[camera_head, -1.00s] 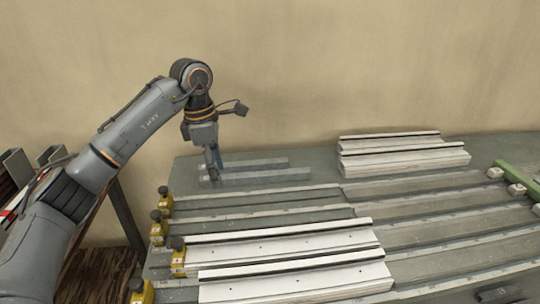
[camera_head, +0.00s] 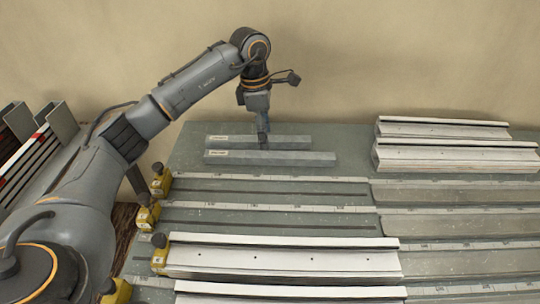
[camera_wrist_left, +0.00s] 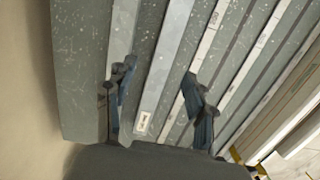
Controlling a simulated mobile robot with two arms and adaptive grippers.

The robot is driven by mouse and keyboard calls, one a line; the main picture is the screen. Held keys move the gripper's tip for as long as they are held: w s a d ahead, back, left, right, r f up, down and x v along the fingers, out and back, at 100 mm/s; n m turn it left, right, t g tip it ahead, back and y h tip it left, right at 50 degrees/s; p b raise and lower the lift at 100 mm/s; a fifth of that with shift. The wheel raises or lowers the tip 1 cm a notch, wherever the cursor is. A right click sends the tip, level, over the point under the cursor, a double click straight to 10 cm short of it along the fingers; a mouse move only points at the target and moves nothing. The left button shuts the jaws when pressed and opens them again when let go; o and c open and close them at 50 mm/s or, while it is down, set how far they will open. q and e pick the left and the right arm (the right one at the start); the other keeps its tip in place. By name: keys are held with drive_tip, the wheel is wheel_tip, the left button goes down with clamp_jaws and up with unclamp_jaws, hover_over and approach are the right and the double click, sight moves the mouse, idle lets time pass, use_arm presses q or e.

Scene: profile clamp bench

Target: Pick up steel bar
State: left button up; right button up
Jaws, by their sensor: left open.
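Two grey steel bars lie parallel at the back of the bench, each with a pale label near its left end. The rear bar (camera_head: 225,140) is partly hidden by my left gripper (camera_head: 263,138); the front bar (camera_head: 300,159) is mostly clear. In the left wrist view, my left gripper (camera_wrist_left: 158,95) is open and empty. The front bar (camera_wrist_left: 165,70) runs between its two fingers, with its label near the lower end. The rear bar (camera_wrist_left: 122,35) passes behind the left finger. Whether a finger touches a bar cannot be told. My right gripper is not in view.
White profiles (camera_head: 440,155) are stacked at the back right. More white profiles (camera_head: 280,259) lie at the front. Yellow clamps with dark knobs (camera_head: 160,182) line the bench's left edge. Long rails (camera_head: 270,182) cross the bench in front of the bars. A wall stands behind.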

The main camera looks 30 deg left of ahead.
sight(269, 154)
use_arm(q)
drive_tip(key=f, duration=0.3)
drive_tip(key=d+f+p, duration=0.1)
drive_tip(key=f, duration=0.2)
drive_tip(key=shift+d+f, duration=0.1)
drive_tip(key=shift+f, duration=0.05)
drive_tip(key=shift+c, duration=0.2)
clamp_jaws()
